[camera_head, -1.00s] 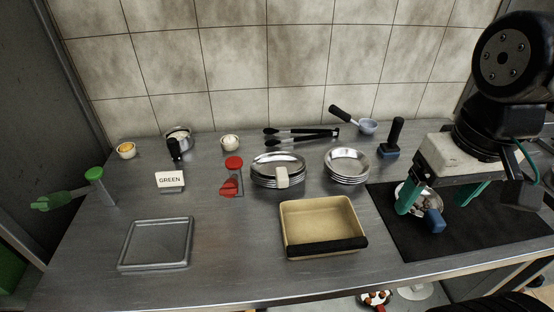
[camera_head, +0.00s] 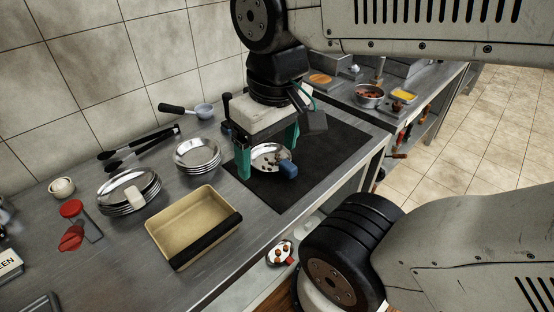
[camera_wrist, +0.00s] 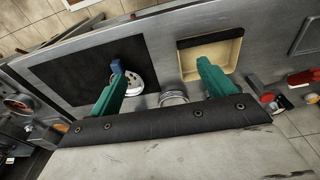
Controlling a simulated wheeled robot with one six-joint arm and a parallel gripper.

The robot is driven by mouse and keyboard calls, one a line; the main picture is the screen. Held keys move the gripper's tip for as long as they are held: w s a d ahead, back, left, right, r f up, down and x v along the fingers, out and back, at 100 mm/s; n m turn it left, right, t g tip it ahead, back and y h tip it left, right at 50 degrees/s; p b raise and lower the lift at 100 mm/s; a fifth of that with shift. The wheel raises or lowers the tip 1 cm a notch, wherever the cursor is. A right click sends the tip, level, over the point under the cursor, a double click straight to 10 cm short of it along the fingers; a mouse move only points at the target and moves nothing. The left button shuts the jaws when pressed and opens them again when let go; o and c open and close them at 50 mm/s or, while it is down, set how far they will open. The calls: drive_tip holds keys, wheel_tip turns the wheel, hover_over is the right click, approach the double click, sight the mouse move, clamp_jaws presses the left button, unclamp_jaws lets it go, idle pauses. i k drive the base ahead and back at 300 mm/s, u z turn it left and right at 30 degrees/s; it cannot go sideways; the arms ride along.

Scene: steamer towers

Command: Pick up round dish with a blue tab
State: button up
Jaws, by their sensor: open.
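The round dish (camera_head: 262,152) is shallow and metallic, with dark bits inside. Its blue tab (camera_head: 288,169) sticks out at the front right. It lies on the black mat (camera_head: 326,150). My gripper (camera_head: 267,163) is open, with its two teal fingers pointing down around the dish in the head view. No contact can be made out. My gripper (camera_wrist: 161,70) holds nothing.
A beige tray (camera_head: 178,212) with a black edge stands left of the mat. The counter's front edge is close to the mat.

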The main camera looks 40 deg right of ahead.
sight(265, 158)
drive_tip(key=z, duration=0.65)
drive_tip(key=k, duration=0.85)
drive_tip(key=z, duration=0.85)
drive_tip(key=k, duration=0.35)
drive_tip(key=z, duration=0.4)
drive_tip(key=i, duration=0.4)
drive_tip(key=u, duration=0.25)
